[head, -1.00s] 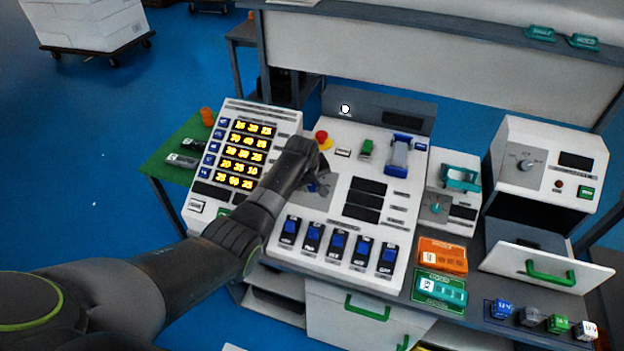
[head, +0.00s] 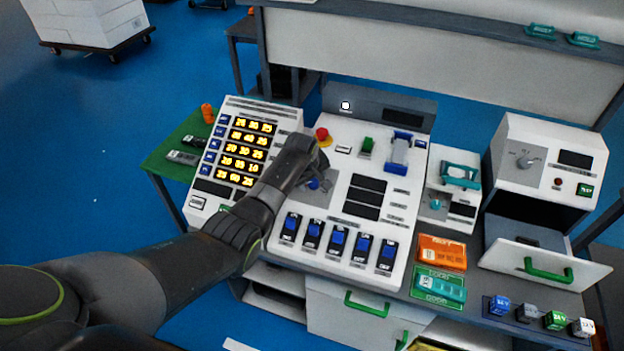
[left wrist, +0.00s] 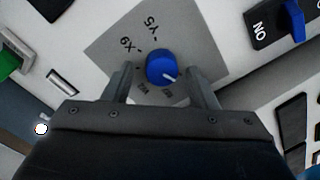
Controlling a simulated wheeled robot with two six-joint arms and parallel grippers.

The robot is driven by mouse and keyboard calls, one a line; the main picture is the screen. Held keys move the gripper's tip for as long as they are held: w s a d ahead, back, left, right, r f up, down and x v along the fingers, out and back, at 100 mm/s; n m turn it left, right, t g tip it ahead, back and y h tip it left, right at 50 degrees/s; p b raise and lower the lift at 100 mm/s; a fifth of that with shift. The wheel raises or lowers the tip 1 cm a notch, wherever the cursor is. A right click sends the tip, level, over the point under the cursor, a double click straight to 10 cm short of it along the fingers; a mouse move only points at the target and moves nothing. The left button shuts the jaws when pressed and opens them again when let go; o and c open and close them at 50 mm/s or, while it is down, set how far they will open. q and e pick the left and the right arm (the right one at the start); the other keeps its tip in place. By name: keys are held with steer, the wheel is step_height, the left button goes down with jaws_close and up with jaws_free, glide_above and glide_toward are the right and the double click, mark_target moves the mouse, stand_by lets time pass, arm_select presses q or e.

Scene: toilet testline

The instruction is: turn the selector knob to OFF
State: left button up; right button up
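The selector knob (left wrist: 162,67) is blue with a white pointer line and sits on a grey plate (left wrist: 105,42) with printed marks. Its pointer faces the lower right in the left wrist view. Two marks read X9 and Y5; the lower ones are too small to read surely. My left gripper (left wrist: 163,77) is open, with one finger on each side of the knob and gaps visible between. In the head view my left gripper (head: 318,162) is over the control panel (head: 340,203), and part of the blue knob (head: 314,184) shows below it. My right gripper is out of view.
A red button (head: 321,134) is close to my left gripper. Blue rocker switches (head: 337,242) line the panel's front. A panel with lit numbers (head: 245,150) is left.

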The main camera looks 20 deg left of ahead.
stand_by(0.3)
arm_select(q)
steer(key=shift+s+r, duration=0.25)
steer(key=shift+r, duration=0.3)
steer(key=b+v, duration=0.2)
steer(key=v, duration=1.4)
